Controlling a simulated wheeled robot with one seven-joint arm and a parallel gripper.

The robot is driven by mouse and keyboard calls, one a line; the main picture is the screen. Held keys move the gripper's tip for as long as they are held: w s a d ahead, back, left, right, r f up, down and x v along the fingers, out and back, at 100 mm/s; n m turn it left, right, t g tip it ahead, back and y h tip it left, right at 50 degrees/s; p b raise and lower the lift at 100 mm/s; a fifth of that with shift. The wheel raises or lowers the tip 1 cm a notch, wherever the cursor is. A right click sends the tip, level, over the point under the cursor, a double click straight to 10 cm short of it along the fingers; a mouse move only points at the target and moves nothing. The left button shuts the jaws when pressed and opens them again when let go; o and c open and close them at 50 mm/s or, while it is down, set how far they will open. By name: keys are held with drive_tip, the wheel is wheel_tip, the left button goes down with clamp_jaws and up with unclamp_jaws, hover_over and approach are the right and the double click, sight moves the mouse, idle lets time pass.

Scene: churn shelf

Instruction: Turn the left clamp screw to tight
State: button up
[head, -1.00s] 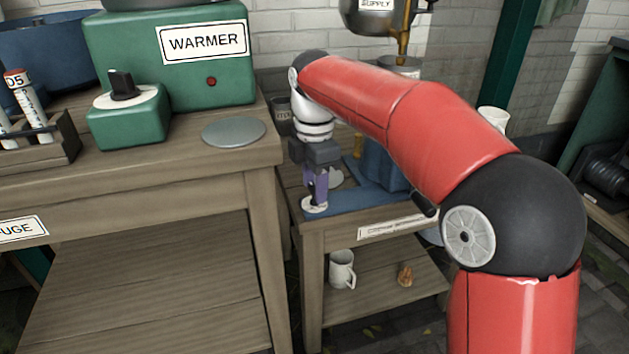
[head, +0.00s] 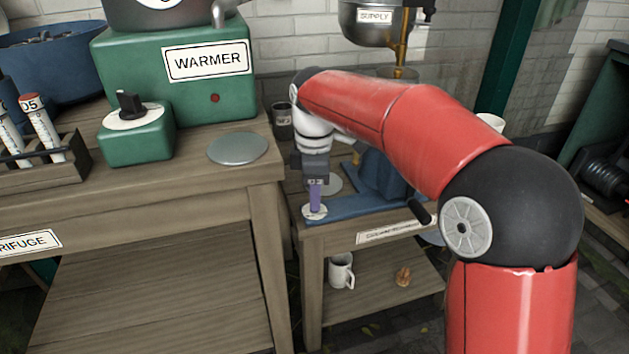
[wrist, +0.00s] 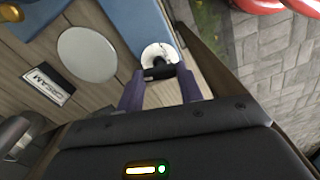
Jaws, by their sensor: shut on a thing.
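The left clamp screw is a black knob on a white disc (head: 313,212) at the front left corner of the blue base (head: 345,210). The disc also shows in the wrist view (wrist: 158,53), with the black knob (wrist: 160,73) near its lower edge. My gripper (wrist: 162,78) points down from above, its two purple fingers on either side of the knob and shut on it. In the head view the fingers hide most of the knob. Any tight marking on the disc is too small to read.
The blue churn body (head: 382,178) stands right of my gripper, with a black handle (head: 420,211) at the front. The taller bench with the green warmer (head: 215,85) and a grey plate (head: 238,148) is close on the left. A white mug (head: 341,270) stands on the lower shelf.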

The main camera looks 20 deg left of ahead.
drive_tip(key=m+p, duration=0.2)
drive_tip(key=m, duration=0.1)
drive_tip(key=shift+r+m, duration=0.15)
drive_tip(key=shift+m, duration=0.15)
drive_tip(key=m+p, duration=0.1)
drive_tip(key=m, duration=0.2)
drive_tip(key=shift+m, duration=0.3)
drive_tip(key=m, duration=0.3)
drive_tip(key=shift+m, duration=2.4)
drive_tip(key=o, duration=1)
